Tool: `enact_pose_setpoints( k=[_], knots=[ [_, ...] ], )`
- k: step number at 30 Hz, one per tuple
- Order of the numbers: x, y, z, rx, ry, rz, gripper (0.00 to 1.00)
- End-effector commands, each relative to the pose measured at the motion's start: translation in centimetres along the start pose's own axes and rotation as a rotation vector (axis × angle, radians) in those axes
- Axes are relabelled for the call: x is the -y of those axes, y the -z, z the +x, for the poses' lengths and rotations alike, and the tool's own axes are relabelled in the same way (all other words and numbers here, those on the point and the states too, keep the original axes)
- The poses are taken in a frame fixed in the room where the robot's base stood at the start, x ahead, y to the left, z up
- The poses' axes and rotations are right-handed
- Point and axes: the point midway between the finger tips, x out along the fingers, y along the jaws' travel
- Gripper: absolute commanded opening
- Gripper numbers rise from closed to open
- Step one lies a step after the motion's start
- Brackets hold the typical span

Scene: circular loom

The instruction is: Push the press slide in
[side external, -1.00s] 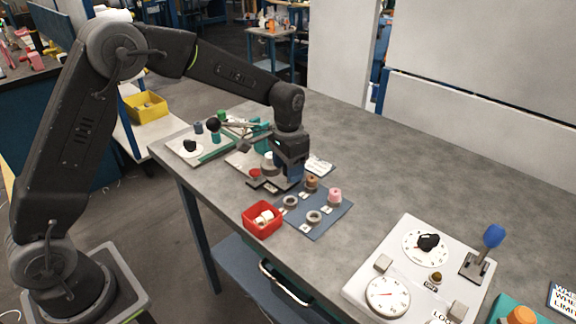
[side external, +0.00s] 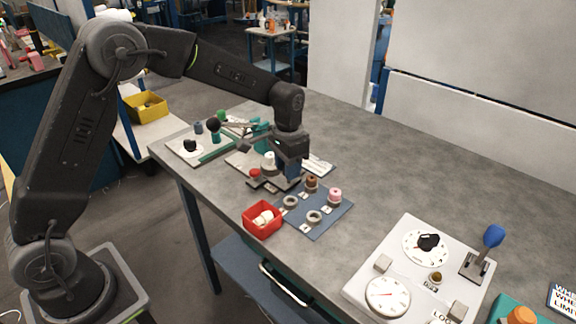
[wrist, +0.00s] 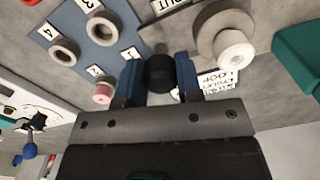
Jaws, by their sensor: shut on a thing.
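My gripper (wrist: 159,82) has its two blue fingers on either side of a dark round knob (wrist: 160,70), and is shut on it. In the side view my gripper (side external: 289,178) is low over the press plate, beside a white cylinder (side external: 268,159). In the wrist view, this white cylinder (wrist: 235,48) stands on a grey round base (wrist: 214,27), to the right of the knob. I take the knob to be the press slide's handle. The slide itself is mostly hidden by my gripper, so its travel cannot be read.
A blue mat (side external: 323,228) with rings and spools lies just right of my gripper, with a red bin (side external: 263,232) in front. The table behind is clear.

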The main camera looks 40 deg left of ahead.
Motion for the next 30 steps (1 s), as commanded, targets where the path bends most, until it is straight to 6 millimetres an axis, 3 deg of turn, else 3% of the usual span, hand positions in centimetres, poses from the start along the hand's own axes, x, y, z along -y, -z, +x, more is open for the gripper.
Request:
enact_pose_setpoints(
  k=[5,12,20,21,28,30],
  knots=[
    [0.9,-0.2,-0.1,-0.001,0.0,-0.004,0.0],
    [4.5,-1.1,-0.1,-0.002,0.0,-0.003,0.0],
    [4.6,-1.2,-0.1,-0.002,0.0,-0.001,0.0],
    [4.6,-1.2,-0.1,-0.003,0.0,-0.001,0.35],
    [4.5,-1.2,-0.1,-0.001,0.0,0.0,0.57],
    [4.5,-1.2,0.0,-0.001,-0.001,0.0,0.58]
  ],
)
